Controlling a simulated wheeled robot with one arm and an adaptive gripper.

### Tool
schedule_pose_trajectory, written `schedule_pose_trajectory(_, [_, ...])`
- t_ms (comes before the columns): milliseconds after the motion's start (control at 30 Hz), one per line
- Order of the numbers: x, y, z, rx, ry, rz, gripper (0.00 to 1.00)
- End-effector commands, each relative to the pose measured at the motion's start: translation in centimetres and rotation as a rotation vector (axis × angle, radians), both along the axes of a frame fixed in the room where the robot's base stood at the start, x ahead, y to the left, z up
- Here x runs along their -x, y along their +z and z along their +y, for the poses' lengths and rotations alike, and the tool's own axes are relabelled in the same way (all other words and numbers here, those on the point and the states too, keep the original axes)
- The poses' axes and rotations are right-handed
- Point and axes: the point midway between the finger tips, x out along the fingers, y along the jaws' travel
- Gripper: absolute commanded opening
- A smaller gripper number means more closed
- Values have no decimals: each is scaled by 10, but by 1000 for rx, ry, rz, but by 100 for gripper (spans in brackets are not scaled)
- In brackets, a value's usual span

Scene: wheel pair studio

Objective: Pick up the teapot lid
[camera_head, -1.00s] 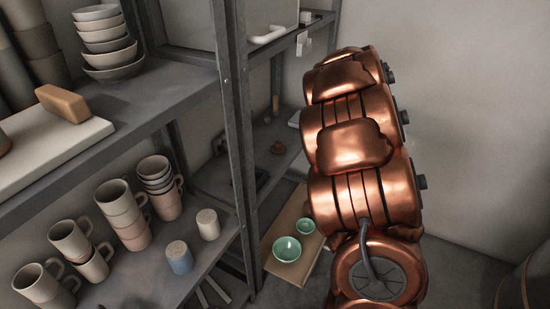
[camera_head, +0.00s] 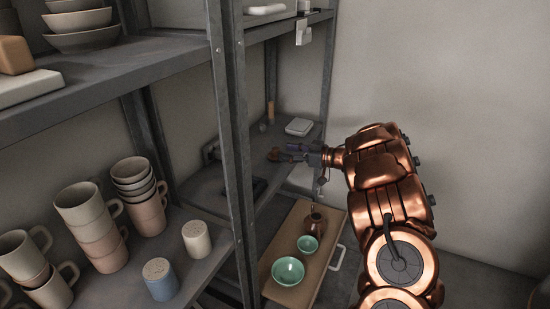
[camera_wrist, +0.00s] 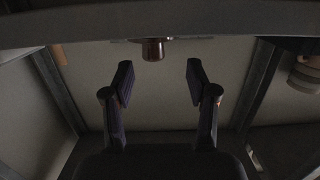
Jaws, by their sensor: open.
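The small brown teapot lid (camera_head: 273,155) sits on the middle shelf in the head view, just past my fingertips. In the dim wrist view a reddish-brown rounded piece that looks like the lid (camera_wrist: 153,50) shows ahead of the fingers, between their lines and a little left of centre. My gripper (camera_head: 287,153) reaches in over the shelf from the right; in the wrist view its two fingers (camera_wrist: 160,80) are apart with nothing between them. The brown teapot (camera_head: 315,222) stands on the tray below.
The wooden tray (camera_head: 283,247) holds two green bowls (camera_head: 288,270). A grey shelf post (camera_head: 236,150) stands left of my gripper. A white box (camera_head: 299,126) lies behind it on the shelf, and a dark flat item (camera_head: 257,187) lies nearer. Cups (camera_head: 86,213) fill the left shelf.

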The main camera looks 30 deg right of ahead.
Motion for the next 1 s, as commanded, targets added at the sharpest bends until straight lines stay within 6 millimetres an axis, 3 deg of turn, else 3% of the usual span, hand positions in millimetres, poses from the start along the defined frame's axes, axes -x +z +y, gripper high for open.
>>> schedule_pose_trajectory(467, [-46, -16, 21, 4, 4, -1, 58])
schedule_pose_trajectory(733, [-49, -14, 22, 2, 0, -1, 58])
schedule_pose_trajectory(1000, [-49, -14, 22, 2, 0, 0, 30])
